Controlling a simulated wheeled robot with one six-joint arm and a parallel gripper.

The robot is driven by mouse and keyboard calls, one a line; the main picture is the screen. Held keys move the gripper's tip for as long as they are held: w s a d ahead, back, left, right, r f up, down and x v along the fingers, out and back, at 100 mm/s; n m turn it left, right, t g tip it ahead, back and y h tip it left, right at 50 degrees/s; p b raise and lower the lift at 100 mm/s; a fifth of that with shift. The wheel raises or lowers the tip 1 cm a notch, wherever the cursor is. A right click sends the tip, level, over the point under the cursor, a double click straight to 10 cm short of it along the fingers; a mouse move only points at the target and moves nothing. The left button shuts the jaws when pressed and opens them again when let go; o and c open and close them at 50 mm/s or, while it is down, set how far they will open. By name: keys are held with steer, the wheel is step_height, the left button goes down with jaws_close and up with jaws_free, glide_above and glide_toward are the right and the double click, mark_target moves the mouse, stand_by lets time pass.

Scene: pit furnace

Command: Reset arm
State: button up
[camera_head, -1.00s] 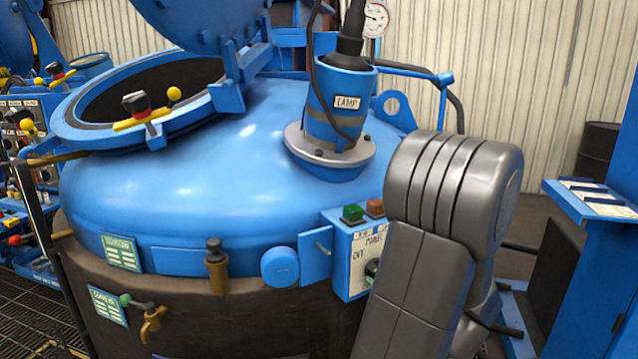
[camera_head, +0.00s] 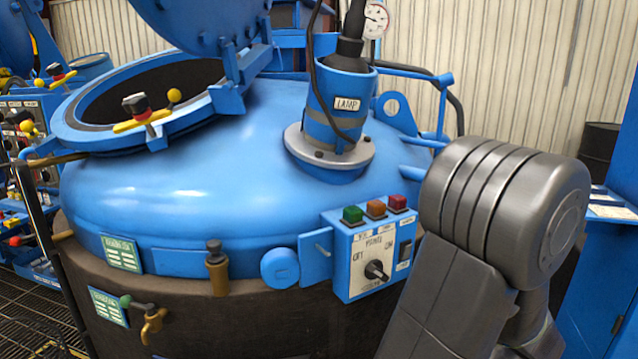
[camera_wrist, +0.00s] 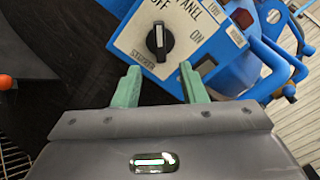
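My arm's grey link stands at the right in the head view, and my gripper is hidden there. In the wrist view my gripper (camera_wrist: 161,88) shows two green fingers spread apart with nothing between them. Beyond the fingertips is the control panel (camera_wrist: 205,28) with its black rotary knob (camera_wrist: 160,41). The fingers look apart from the knob. In the head view the blue panel box (camera_head: 340,262) is on the furnace's front, with the knob (camera_head: 376,269), a black rocker switch (camera_head: 405,250) and green, orange and red buttons (camera_head: 376,209) on top.
A brass tap (camera_head: 153,322) juts from the lower front. A blue stand (camera_head: 603,260) is at the right, near my arm.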

mark_target(382, 276)
steer(key=x, duration=1)
steer(key=shift+a, duration=0.1)
steer(key=shift+w+a+r, duration=0.1)
steer(key=shift+w+r, duration=0.1)
steer(key=shift+w, duration=0.15)
steer(key=shift+s+m+p, duration=0.1)
steer(key=shift+m+p, duration=0.7)
steer(key=shift+p, duration=0.4)
steer(key=m+p, duration=0.4)
steer(key=p, duration=0.1)
steer(key=shift+r+p, duration=0.1)
steer(key=shift+p, duration=0.3)
steer(key=shift+m+p, duration=0.9)
steer(key=shift+p, duration=0.1)
steer(key=shift+f, duration=0.3)
